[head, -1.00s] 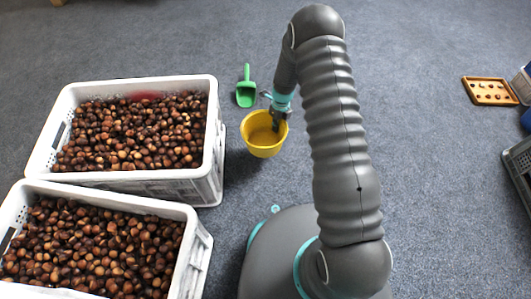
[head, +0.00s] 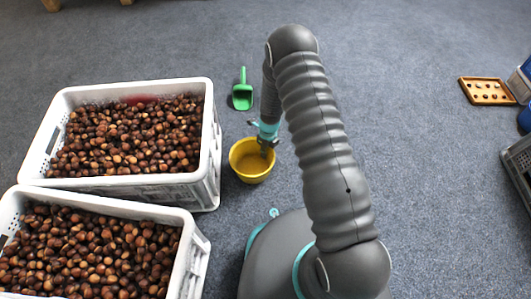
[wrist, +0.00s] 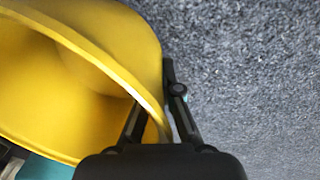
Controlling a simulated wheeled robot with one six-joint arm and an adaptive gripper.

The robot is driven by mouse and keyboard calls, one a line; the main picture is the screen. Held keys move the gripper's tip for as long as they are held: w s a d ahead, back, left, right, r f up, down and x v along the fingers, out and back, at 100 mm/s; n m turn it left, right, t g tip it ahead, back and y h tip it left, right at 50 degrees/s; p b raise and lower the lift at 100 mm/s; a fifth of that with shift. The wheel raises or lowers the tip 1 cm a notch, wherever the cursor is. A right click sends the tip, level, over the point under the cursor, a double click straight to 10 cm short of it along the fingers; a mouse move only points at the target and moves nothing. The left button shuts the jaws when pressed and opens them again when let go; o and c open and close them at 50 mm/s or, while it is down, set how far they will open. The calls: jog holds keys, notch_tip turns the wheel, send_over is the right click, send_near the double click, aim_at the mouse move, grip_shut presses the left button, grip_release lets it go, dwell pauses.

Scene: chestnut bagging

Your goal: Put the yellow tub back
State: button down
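The yellow tub (head: 237,165) is upright and looks empty, just right of the white crates in the head view. My gripper (head: 266,147) is at its right rim. In the wrist view the tub (wrist: 60,75) fills the left side, and my gripper (wrist: 157,105) has one finger inside the wall and one outside, shut on the rim. I cannot tell whether the tub's base touches the floor.
Two white crates of chestnuts, a far one (head: 215,160) and a near one (head: 200,262), stand at the left. A green scoop (head: 242,97) lies behind the tub. A wooden tray (head: 462,87) and a grey crate (head: 522,160) are at the right. Open carpet lies between.

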jog(key=c, duration=1.8)
grip_release()
jog(key=shift+f, duration=0.15)
jog(key=shift+c, duration=0.2)
jog(key=o, duration=0.5)
jog(key=r, duration=0.4)
jog(key=r+p, duration=0.1)
jog(key=r, duration=0.3)
jog(key=w+d+r+p, duration=0.1)
jog(key=r, duration=0.3)
jog(key=shift+d+r, duration=0.1)
jog(key=shift+r, duration=0.05)
